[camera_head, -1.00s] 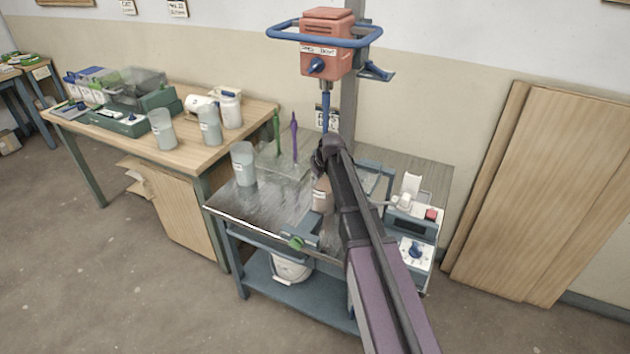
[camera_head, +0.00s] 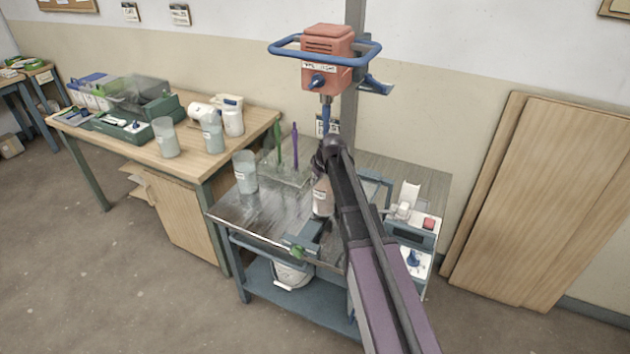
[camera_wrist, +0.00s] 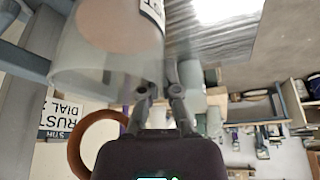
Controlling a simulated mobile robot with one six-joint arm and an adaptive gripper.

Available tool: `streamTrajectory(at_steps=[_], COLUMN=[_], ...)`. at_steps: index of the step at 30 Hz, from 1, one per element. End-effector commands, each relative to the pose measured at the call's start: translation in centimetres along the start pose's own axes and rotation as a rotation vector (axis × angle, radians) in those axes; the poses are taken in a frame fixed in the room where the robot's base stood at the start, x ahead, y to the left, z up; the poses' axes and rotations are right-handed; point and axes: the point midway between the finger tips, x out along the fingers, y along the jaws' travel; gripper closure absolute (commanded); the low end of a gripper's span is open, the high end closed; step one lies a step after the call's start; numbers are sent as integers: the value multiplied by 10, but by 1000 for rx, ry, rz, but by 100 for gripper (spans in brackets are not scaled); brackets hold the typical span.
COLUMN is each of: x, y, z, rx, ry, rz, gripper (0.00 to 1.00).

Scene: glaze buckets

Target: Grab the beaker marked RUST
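A beaker (camera_head: 321,198) with pinkish-tan contents and a label stands on the metal-topped cart, below the mixer and partly behind my arm. In the wrist view a large clear beaker (camera_wrist: 85,65) with a tan disc of contents fills the upper left; its label is cut off and unreadable. My gripper (camera_wrist: 160,90) has its two fingers near this beaker's lower right edge, with a narrow gap between them. Whether a finger touches the glass is unclear. In the head view my gripper (camera_head: 328,152) is mostly hidden by my arm. A sign (camera_wrist: 62,120) with the word RUST appears inverted.
The orange mixer (camera_head: 328,58) with its blue loop handle hangs above the cart (camera_head: 225,208). Another beaker (camera_head: 245,172) stands at the cart's left. Green and purple upright tools and a control box (camera_head: 412,232) are close by. The wooden bench (camera_head: 190,158) holds more beakers.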

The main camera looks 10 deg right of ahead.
Motion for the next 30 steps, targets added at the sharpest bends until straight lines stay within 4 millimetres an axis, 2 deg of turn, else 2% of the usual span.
streamTrajectory(at_steps=[1,14,30], x=[-6,-29,-34], y=[0,-1,-50], z=[-3,-11,10], rx=[0,0,-2], ry=[1,1,1], rz=[1,1,0], gripper=[100,100,100])
